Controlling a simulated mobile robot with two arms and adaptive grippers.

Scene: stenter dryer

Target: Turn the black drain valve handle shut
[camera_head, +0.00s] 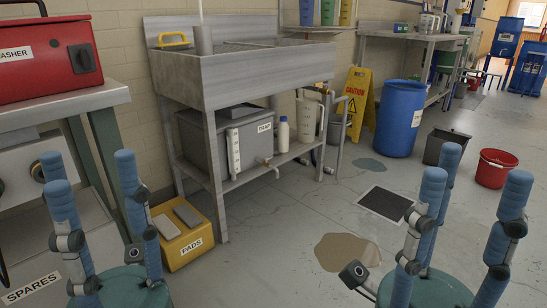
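A small brass-coloured valve (268,162) with a short spout sticks out low at the front of a grey tank (208,138) under the sink. I cannot make out a black handle on it, nor how it is turned. My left gripper (95,180) is at the lower left, fingers up and spread, empty. My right gripper (475,185) is at the lower right, also spread and empty. Both are well apart from the valve, in the foreground.
The metal sink stand (216,180) has a leg left of the valve. A white bottle (283,133) stands near it. A yellow pads box (184,238), floor grate (386,203), brown puddle (345,252), blue drum (399,118) and red bucket (494,168) are on the floor.

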